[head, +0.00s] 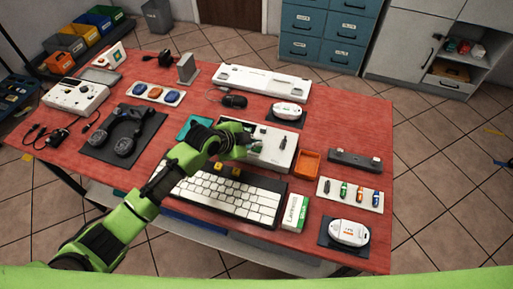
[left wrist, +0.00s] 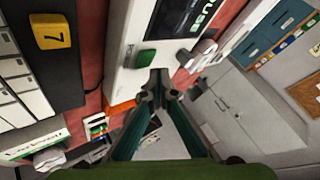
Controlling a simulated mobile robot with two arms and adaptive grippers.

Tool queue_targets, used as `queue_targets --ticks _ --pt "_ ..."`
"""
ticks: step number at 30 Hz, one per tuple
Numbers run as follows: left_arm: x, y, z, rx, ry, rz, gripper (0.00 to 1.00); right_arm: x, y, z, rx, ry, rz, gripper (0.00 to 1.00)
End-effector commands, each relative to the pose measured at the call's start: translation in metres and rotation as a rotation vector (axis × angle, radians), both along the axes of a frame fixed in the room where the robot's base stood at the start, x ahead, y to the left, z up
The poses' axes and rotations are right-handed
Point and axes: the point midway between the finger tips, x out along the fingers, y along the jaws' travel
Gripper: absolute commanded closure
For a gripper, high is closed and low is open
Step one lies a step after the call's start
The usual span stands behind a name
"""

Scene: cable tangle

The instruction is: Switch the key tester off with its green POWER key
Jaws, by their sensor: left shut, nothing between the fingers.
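The key tester (head: 283,160) is a white box in the middle of the red table. In the left wrist view its pale casing (left wrist: 120,85) carries a dark display (left wrist: 180,17) with green characters. Its green POWER key (left wrist: 145,58) shows below the display. My left gripper (head: 245,147) is over the tester's left part in the head view. In the left wrist view its fingertips (left wrist: 158,84) are shut and empty, close beside the green key. I cannot tell if they touch it. The gripper hides part of the tester in the head view. My right gripper is not in view.
A dark keyboard with white keys (head: 225,195) lies in front of the tester.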

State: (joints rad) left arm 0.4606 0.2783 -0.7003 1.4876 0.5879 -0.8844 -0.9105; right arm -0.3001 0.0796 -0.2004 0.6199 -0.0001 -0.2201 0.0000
Motion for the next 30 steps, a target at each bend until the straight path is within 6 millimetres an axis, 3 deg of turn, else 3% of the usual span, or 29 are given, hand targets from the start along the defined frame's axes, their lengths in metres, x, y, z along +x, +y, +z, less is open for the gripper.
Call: queue_targets --ticks 30 --pt "-0.0001 0.0 -0.0091 0.0 0.0 0.0 1.0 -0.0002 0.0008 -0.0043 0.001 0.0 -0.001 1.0"
